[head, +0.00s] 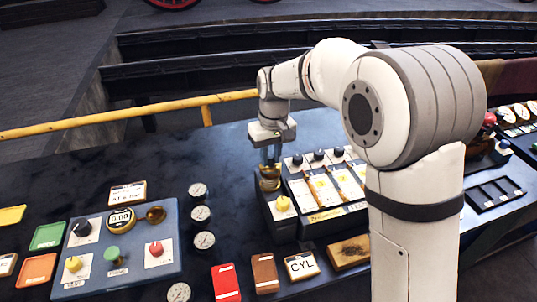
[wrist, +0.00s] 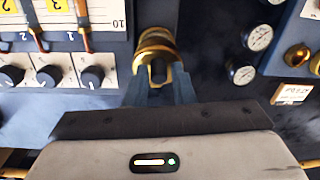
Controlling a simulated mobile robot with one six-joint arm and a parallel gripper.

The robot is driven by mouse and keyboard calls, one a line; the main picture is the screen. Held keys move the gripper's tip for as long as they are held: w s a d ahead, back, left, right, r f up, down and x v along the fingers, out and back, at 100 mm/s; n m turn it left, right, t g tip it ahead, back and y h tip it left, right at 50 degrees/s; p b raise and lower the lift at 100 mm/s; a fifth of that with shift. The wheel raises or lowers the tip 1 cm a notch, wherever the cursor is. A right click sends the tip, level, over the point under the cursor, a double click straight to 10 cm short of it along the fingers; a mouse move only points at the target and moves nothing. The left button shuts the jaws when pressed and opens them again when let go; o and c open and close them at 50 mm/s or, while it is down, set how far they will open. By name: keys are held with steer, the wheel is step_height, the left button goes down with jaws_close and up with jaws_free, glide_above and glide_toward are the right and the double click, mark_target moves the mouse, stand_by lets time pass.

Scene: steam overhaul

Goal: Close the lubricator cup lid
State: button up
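A brass cup (head: 269,178), which looks like the lubricator cup, stands at the left end of the panel of dark knobs. In the wrist view the brass cup (wrist: 156,42) shows rounded brass edges beyond my fingertips. A dark gap shows in front of it between the fingers. I cannot make out the lid's angle. My gripper (head: 270,158) points down directly above the cup, with its tips at or very near the brass. In the wrist view my gripper (wrist: 159,80) has its two fingers apart, and nothing is clearly held between them. The fingers hide part of the cup.
Several gauges (head: 201,213) and a blue control box (head: 120,252) lie to the left. A yellow rail (head: 165,105) runs behind.

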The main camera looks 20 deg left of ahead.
jaws_close()
steer(key=b, duration=0.1)
steer(key=f+t+b, duration=0.1)
steer(key=b, duration=0.1)
steer(key=shift+s+d+y, duration=0.1)
steer(key=shift+s+y, duration=0.1)
steer(key=shift+y, duration=0.1)
steer(key=b, duration=0.2)
steer(key=t+y+b, duration=0.1)
steer(key=b, duration=0.2)
steer(key=shift+s+d+f+t, duration=0.25)
steer(key=shift+s+f+t, duration=0.05)
steer(key=shift+s+f, duration=0.1)
steer(key=shift+r+b, duration=0.1)
steer(key=shift+b, duration=0.7)
steer(key=shift+s+t, duration=0.1)
steer(key=shift+t, duration=0.2)
steer(key=shift+r, duration=0.1)
steer(key=shift+o, duration=1.9)
jaws_free()
